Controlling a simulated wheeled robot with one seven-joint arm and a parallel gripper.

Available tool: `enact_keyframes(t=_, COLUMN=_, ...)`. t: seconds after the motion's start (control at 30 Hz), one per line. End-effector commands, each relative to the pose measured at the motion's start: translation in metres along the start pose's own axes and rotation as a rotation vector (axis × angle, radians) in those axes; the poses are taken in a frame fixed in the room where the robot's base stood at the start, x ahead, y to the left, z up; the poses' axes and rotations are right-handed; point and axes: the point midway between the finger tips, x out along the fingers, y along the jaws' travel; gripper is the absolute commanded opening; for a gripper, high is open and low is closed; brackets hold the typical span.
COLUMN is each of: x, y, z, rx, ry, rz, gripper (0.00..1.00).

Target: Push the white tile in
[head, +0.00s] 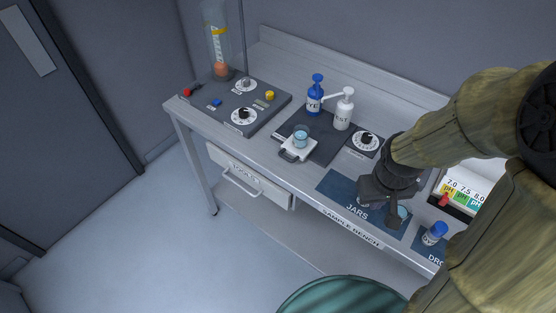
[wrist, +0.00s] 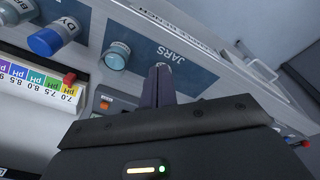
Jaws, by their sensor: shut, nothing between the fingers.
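The white tile (head: 303,155) is in the head view, at the front edge of the dark pad left of the bench's middle. A dark loop handle (head: 288,157) is on its front left side. A small jar of blue liquid (head: 301,136) stands on the tile. My gripper (head: 393,222) is to the right of the tile, above the blue JARS mat, apart from the tile. Its fingers also show in the wrist view (wrist: 159,84), shut and empty. The tile cannot be made out in the wrist view.
A blue pump bottle (head: 314,98) and a white pump bottle (head: 344,112) stand behind the tile. A dial (head: 365,141) is to its right. A jar (wrist: 117,55) and a blue-capped bottle (wrist: 48,40) are near my fingers. An open drawer (head: 249,183) juts out below the bench.

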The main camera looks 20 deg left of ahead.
Motion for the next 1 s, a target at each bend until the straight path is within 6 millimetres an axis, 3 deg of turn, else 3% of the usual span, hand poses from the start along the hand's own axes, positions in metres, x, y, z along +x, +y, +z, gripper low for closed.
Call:
enact_keyframes(t=0.57, x=0.020, y=-0.114, z=-0.064, rx=-1.159, ry=-0.242, rz=0.270, gripper=0.00)
enact_keyframes(t=0.77, x=0.024, y=-0.165, z=-0.080, rx=-1.558, ry=-0.303, rz=0.440, gripper=0.00)
enact_keyframes(t=1.0, x=0.020, y=-0.238, z=-0.092, rx=-2.017, ry=-0.354, rz=0.713, gripper=0.00)
